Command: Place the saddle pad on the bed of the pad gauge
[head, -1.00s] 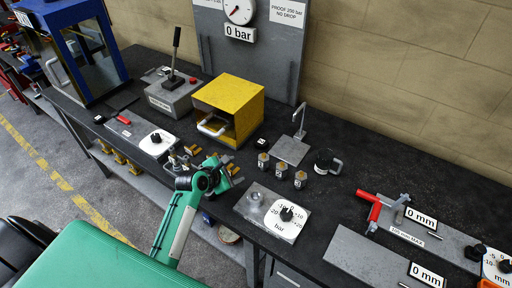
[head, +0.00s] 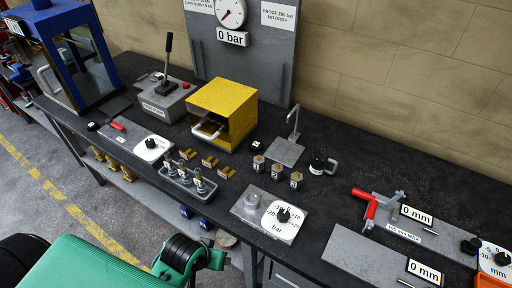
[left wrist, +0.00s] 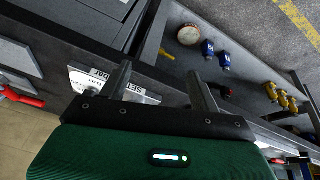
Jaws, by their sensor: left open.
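I cannot tell for sure which piece is the saddle pad; no label names it. The likely pad gauge, a grey plate fixture with a red handle (head: 368,208) and a "0 mm" display (head: 417,215), lies at the right of the bench. A second grey plate (head: 365,258) with its own "0 mm" display (head: 424,272) lies in front of it. My left gripper (left wrist: 160,88) is open and empty in the left wrist view, its two fingers apart before the bench front and lower shelf. In the head view my left arm is at the bottom, short of the bench. My right gripper is out of view.
A grey tray (head: 187,185) holds several upright fittings, with small yellow blocks (head: 209,161) behind it. Hexagonal numbered pieces (head: 277,172), a yellow box (head: 223,105) and a bar dial plate (head: 268,222) stand mid-bench. Blue pieces (left wrist: 224,60) lie on the lower shelf.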

